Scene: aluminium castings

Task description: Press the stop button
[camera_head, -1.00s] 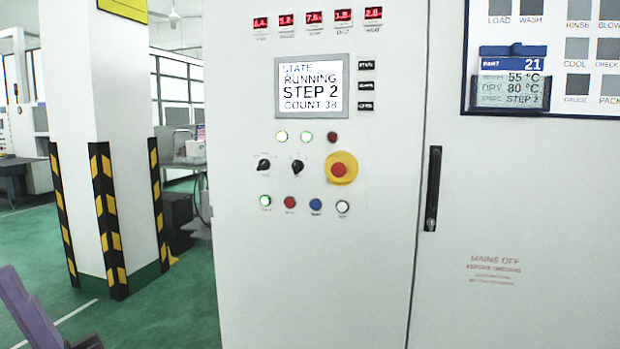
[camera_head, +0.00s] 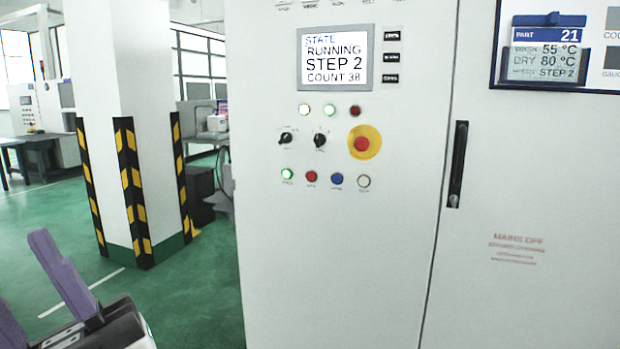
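A white control cabinet (camera_head: 300,240) fills the middle of the view. Its lower button row has a lit green button (camera_head: 287,174), a red button (camera_head: 311,176), a blue button (camera_head: 336,178) and a white button (camera_head: 364,181). Their labels are too small to read surely. Above them is a larger red mushroom button (camera_head: 361,144) on a yellow disc (camera_head: 374,152). The screen (camera_head: 336,57) reads RUNNING, STEP 2, COUNT 38. My gripper (camera_head: 22,270), with purple fingers, is at the lower left, well apart from the buttons. Its fingers stand apart with nothing seen between them.
Two black knobs (camera_head: 302,139) and three indicator lamps (camera_head: 329,109) sit near the buttons. A black door handle (camera_head: 457,164) is at right. A white pillar with striped guards (camera_head: 133,190) stands at left. Green floor (camera_head: 200,290) between pillar and cabinet is clear.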

